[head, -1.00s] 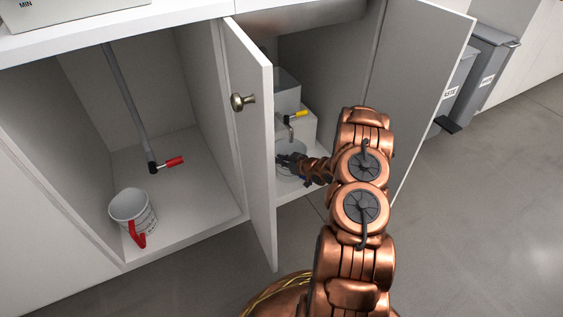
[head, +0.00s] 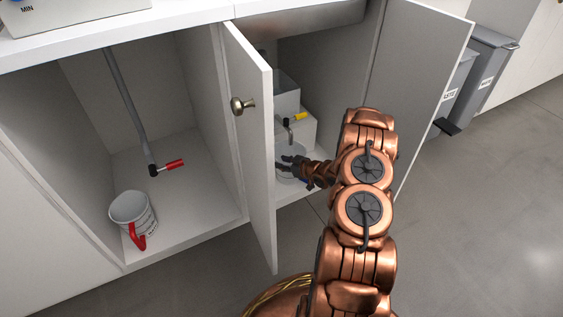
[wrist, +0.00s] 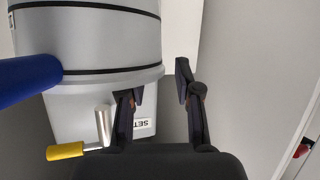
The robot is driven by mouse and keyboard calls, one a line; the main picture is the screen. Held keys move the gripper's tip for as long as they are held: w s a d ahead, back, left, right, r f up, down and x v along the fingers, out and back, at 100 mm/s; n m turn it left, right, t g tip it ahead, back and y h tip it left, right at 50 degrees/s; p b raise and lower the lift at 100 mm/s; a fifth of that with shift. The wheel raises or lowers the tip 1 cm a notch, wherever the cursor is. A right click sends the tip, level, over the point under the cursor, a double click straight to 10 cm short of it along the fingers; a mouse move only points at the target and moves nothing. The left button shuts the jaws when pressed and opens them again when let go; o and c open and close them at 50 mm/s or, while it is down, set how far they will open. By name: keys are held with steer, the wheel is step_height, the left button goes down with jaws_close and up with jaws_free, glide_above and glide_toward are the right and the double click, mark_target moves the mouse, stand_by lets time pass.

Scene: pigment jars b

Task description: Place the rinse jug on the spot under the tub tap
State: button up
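A pale grey jug with dark bands (wrist: 100,40) fills the upper left of the wrist view, with a blue bar, apparently its handle (wrist: 28,78), at the left edge. In the head view it is a pale round shape (head: 283,174) in the right compartment, partly hidden by my gripper. The tub tap (head: 289,126) has a yellow lever, which also shows in the wrist view (wrist: 65,151). My gripper (head: 290,165) is beside the jug; its fingers (wrist: 155,98) stand apart with nothing between them. The spot under the tap is hidden.
A red-handled mug-like jug (head: 131,212) stands in the left compartment below a pipe with a red lever (head: 173,165). An open door (head: 255,140) stands left of my arm, another (head: 425,85) to its right. Grey bins (head: 485,70) stand far right.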

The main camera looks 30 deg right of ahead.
steer(key=p+v, duration=0.2)
steer(key=v, duration=0.8)
steer(key=shift+s+d, duration=0.15)
steer(key=shift+s, duration=0.1)
steer(key=shift+r, duration=0.15)
